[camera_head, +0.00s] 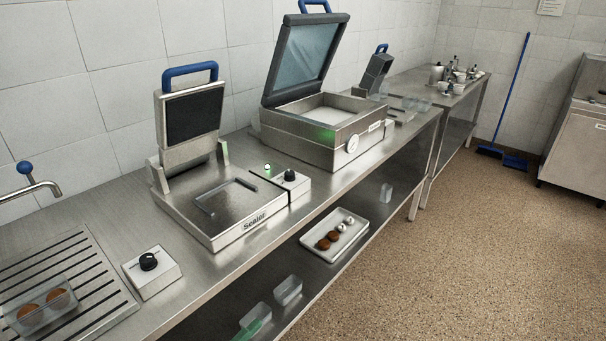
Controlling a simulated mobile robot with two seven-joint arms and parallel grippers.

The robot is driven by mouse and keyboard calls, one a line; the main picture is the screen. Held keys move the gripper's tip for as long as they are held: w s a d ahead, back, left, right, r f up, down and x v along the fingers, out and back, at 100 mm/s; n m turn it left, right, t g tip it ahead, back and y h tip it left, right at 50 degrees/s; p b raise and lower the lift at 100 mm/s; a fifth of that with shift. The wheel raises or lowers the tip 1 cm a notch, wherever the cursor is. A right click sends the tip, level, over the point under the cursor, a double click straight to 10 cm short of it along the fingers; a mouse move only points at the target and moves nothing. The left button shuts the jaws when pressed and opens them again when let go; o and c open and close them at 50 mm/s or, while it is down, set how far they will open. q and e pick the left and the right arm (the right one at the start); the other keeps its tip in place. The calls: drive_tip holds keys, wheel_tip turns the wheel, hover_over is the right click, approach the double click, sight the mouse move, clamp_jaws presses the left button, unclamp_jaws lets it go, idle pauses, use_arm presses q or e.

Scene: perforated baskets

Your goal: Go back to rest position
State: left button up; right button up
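Neither my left gripper nor my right gripper shows in the head view, and no arm link is in the picture. The steel counter (238,262) runs from the lower left to the back right. On it stands the sealer (205,205) with its lid raised and a blue handle on top. Behind it is a larger steel machine (320,135) with its glass lid (308,58) open.
A clear container (40,308) with brown round items sits on the slatted drain at lower left. A control box (152,270) is beside it. A white tray (353,240) and clear containers (288,290) are on the lower shelf.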

use_arm(q)
drive_tip(key=s+a+f+n+g+y, duration=0.3)
drive_tip(key=s+a+f+n+y, duration=0.2)
drive_tip(key=s+f+n, duration=0.4)
drive_tip(key=s+a+f+n+g+y, duration=0.3)
drive_tip(key=s+a+f+n+y, duration=0.3)
drive_tip(key=s, duration=0.8)
wheel_tip(320, 180, down, 3)
drive_tip(key=n+p, duration=0.1)
drive_tip(key=n, duration=0.2)
drive_tip(key=shift+a, duration=0.4)
drive_tip(key=shift+s+f, duration=0.1)
drive_tip(key=shift+c, duration=0.2)
drive_tip(key=shift+c, duration=1.3)
drive_tip(key=shift+s+a+n, duration=0.1)
drive_tip(key=shift+n, duration=0.2)
drive_tip(key=shift+c, duration=0.2)
